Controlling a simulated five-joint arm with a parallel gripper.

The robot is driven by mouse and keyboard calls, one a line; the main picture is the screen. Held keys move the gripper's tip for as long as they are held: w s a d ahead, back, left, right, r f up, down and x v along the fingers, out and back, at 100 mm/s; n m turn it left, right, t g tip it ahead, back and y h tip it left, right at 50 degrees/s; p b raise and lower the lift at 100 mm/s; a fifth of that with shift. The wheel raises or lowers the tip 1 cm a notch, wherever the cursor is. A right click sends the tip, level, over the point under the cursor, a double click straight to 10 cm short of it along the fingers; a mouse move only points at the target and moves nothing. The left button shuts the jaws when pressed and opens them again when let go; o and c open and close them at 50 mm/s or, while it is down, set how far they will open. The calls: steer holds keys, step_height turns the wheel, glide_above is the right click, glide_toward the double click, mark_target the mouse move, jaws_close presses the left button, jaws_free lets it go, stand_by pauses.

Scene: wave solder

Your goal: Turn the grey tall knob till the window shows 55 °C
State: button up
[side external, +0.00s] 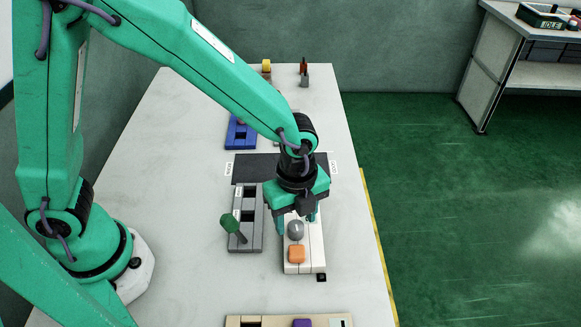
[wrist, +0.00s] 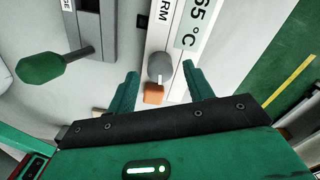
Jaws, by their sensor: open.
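The grey tall knob (side external: 296,230) stands on a white panel (side external: 318,258), behind an orange square button (side external: 296,254). In the wrist view, the knob (wrist: 160,68) has a pale pointer mark and sits between my fingertips, with a visible gap on each side. My gripper (side external: 297,221) is open and points down over the panel. Its two green fingers also show in the wrist view (wrist: 160,72). The window (wrist: 191,22) on the panel seems to read 65 °C, cut off at the picture's top. In the side view my gripper hides the window.
Left of the white panel is a grey panel (side external: 246,245) with a green-handled lever (side external: 230,224). A dark mat (side external: 250,167) and a blue unit (side external: 240,133) lie farther back. A beige panel (side external: 270,321) is at the front. The bare table (side external: 180,240) is free at left.

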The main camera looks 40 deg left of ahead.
steer(key=shift+f, duration=0.85)
steer(key=c, duration=1)
steer(key=shift+n, duration=0.3)
steer(key=n, duration=0.3)
steer(key=shift+n, duration=2.1)
